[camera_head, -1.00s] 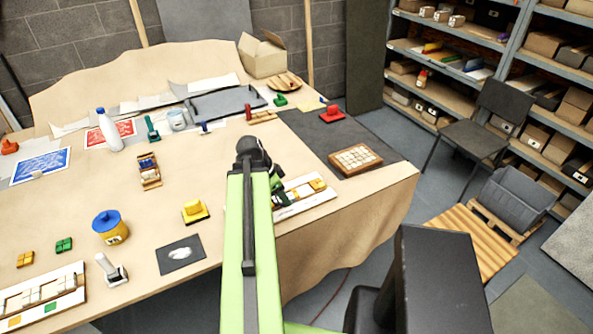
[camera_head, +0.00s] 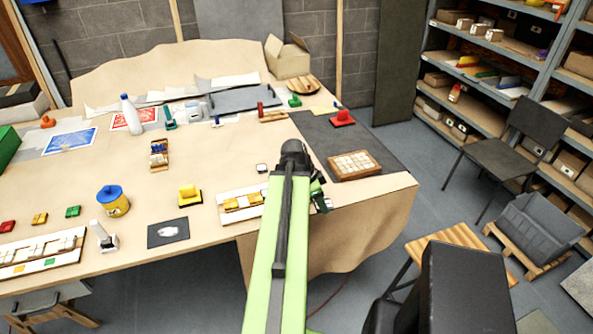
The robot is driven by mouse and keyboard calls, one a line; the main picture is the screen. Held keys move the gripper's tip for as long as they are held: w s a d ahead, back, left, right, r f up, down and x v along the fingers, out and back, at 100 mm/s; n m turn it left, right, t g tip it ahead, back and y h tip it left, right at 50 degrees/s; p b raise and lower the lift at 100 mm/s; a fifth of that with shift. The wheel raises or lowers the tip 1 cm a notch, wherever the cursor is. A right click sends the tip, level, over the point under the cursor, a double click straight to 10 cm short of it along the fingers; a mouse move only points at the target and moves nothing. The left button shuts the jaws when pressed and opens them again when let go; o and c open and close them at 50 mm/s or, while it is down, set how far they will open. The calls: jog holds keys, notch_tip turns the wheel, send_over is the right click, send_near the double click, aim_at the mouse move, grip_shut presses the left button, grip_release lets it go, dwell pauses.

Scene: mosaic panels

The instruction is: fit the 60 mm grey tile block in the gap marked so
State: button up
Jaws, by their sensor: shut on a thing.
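My gripper (camera_head: 321,198) is partly hidden behind my green arm, over the right end of a mosaic panel near the table's front edge. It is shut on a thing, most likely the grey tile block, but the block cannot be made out. The panel (camera_head: 228,217) is a pale strip with yellow tiles in it; its right end is behind my arm. I cannot tell which gap is the marked one.
A yellow block on a black base (camera_head: 189,196), a blue-lidded yellow pot (camera_head: 113,201), a grey stamp-like tool (camera_head: 104,239) and a dark card (camera_head: 168,233) stand left of my arm. A wooden tray of pale tiles (camera_head: 354,166) lies right of it.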

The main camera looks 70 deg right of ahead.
jog(key=w+d+r+n+p, duration=0.1)
jog(key=w+d+r+p, duration=0.1)
jog(key=w+d, duration=0.9)
jog(key=w, duration=0.3)
jog(key=shift+d, duration=0.2)
notch_tip(320, 180, down, 6)
jog(key=b, duration=0.6)
jog(key=shift+r, duration=0.1)
dwell(0.6)
jog(key=shift+f+b, duration=0.4)
jog(key=shift+f, duration=0.05)
jog(key=shift+f+b, duration=0.65)
jog(key=o, duration=1.5)
jog(key=shift+a+r, duration=0.1)
jog(key=shift+r, duration=0.1)
